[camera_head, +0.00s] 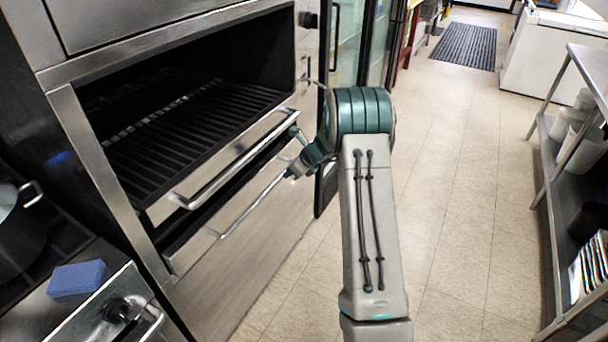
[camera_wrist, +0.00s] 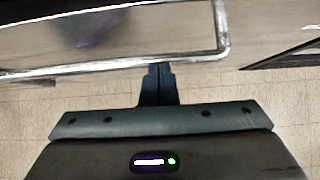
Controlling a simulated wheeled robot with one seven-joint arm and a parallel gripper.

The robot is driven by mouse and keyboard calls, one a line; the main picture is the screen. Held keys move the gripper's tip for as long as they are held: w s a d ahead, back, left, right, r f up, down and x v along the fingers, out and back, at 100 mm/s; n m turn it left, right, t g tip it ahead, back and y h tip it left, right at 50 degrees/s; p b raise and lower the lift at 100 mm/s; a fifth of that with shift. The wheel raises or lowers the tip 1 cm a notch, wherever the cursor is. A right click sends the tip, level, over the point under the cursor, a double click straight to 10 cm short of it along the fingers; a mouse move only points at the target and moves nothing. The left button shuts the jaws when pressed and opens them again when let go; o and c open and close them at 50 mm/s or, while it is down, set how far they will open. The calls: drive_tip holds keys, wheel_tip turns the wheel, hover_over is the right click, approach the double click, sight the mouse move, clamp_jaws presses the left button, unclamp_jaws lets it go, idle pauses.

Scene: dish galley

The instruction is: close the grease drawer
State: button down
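The grease drawer (camera_head: 250,237) is the low steel front of the grill unit in the head view. A dark gap shows along its top edge, so it stands partly open. A thin bar handle (camera_head: 245,208) runs along its front; a bright bar (camera_wrist: 130,66) crosses the wrist view. My gripper (camera_head: 289,174) is at the right end of this handle, its fingertips at or very near the bar. In the wrist view its dark fingers (camera_wrist: 157,82) look close together, with no clear gap. I cannot tell whether they touch the bar.
Above the drawer are a thicker bar handle (camera_head: 235,160) and an open cavity with a dark rack (camera_head: 170,130). A blue sponge (camera_head: 78,280) and a pot (camera_head: 22,228) are at left. A steel shelf (camera_head: 575,165) stands at right. The tiled floor (camera_head: 455,180) between is clear.

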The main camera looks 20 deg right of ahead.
drive_tip(key=shift+w+a, duration=0.7)
drive_tip(key=shift+w, duration=0.15)
drive_tip(key=shift+a, duration=0.1)
drive_tip(key=shift+a, duration=0.15)
